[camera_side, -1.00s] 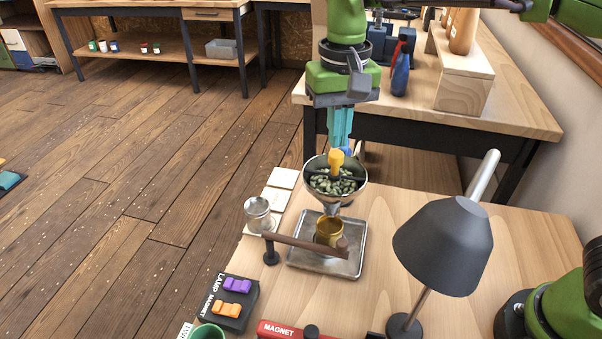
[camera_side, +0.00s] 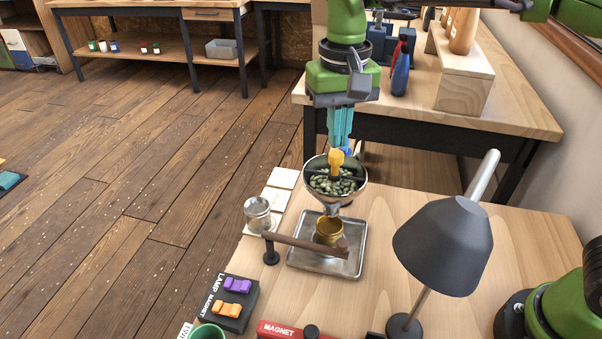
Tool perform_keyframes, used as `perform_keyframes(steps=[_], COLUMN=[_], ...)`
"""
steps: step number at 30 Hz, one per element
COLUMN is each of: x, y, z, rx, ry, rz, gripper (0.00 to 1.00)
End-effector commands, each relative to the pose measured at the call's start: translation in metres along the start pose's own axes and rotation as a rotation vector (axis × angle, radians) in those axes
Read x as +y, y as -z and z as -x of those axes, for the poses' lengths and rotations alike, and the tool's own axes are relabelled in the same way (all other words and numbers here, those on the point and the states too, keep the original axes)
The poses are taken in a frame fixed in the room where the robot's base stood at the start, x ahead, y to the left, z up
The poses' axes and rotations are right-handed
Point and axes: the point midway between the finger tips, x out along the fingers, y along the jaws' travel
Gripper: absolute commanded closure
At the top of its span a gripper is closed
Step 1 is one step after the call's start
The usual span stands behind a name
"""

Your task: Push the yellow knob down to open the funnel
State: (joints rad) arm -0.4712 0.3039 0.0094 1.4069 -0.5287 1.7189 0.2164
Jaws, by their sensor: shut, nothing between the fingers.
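The yellow knob (camera_side: 336,158) stands upright at the middle of the metal funnel (camera_side: 357,192), on a dark crossbar. Green beans (camera_side: 330,183) lie in the funnel around it. My gripper (camera_side: 341,143) points straight down with its light-blue fingers shut and empty. Its tips are right at or just behind the top of the knob; I cannot tell whether they touch it. A brass cup (camera_side: 329,231) stands under the funnel's spout on a metal tray (camera_side: 308,258).
A brown bar on a post (camera_side: 271,252) crosses in front of the cup. A glass jar (camera_side: 257,212) stands left of the tray. A grey lamp (camera_side: 445,245) stands at the right. A switch box (camera_side: 232,300) with purple and orange switches is at the front left.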

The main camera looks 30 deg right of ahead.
Motion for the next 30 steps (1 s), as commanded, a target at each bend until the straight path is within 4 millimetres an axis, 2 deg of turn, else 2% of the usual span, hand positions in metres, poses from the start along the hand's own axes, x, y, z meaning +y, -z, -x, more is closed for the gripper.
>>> perform_keyframes(steps=[16, 30], x=[0.0, 0.0], y=[0.0, 0.0001], z=[-0.0003, -0.0096], rx=[0.0, -0.001], ry=[0.0, -0.001], rz=[0.0, 0.0], gripper=[1.0, 1.0])
